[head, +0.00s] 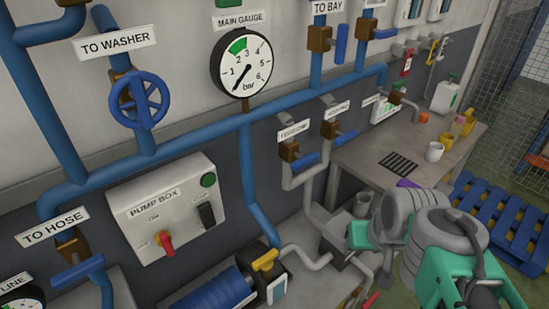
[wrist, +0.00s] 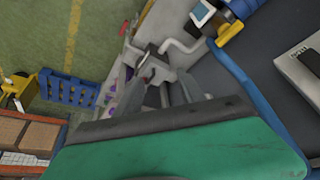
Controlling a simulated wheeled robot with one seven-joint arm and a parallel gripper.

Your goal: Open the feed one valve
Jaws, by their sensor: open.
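The valve whose small label appears to read FEED ONE (head: 293,131) is in the middle of the head view. It has a brown body (head: 289,152) and a blue lever (head: 305,161), which lies across its vertical pipe. A similar valve with a blue lever (head: 347,138) stands just right of it. My gripper's green housing (head: 360,236) is below and right of both valves, apart from them; its fingertips are not clear there. In the wrist view my gripper (wrist: 162,88) is open with nothing held. I cannot make out the feed one lever in that view.
Grey pipes (head: 320,215) run down below the two valves. A pump (head: 215,293) with a yellow lever (head: 265,260) is lower left. The pump box (head: 153,210) is on the wall. A workbench (head: 385,165) with a mug (head: 434,152) stands right. A blue pallet (head: 500,215) lies beyond.

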